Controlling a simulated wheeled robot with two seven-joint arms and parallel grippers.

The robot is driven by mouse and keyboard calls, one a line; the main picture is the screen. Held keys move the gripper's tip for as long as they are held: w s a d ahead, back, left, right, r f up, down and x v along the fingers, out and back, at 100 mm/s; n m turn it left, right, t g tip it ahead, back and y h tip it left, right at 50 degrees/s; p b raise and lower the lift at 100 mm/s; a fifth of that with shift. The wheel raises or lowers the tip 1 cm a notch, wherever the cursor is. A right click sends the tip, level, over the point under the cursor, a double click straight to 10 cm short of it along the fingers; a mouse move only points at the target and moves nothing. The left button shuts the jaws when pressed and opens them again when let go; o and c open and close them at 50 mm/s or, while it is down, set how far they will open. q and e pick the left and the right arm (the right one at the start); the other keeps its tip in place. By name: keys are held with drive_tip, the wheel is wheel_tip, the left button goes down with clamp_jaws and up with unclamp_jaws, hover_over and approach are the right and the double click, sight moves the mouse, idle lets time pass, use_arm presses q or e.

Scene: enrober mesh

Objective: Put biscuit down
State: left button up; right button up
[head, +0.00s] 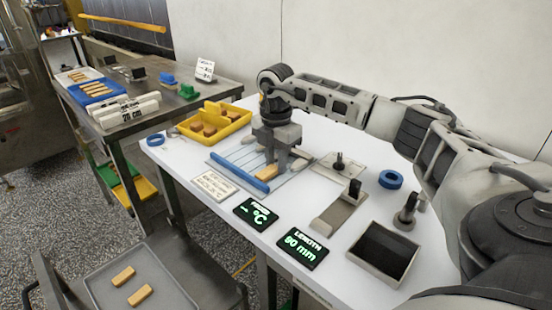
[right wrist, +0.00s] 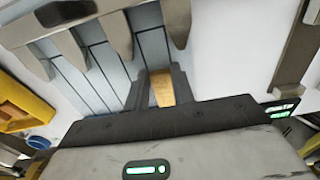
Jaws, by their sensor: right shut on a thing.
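My left gripper is out of view.
A yellow tray (head: 238,124) with several biscuits stands behind the board. In front are a white label card (head: 214,187) and two displays, one reading 90 mm (head: 303,249). A grey tray (head: 110,300) holds two biscuits.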

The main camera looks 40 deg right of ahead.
drive_tip(key=o, duration=0.8)
drive_tip(key=shift+f, duration=0.1)
drive_tip(key=shift+c, duration=0.2)
wheel_tip(320, 180, up, 12)
drive_tip(key=shift+r, duration=0.2)
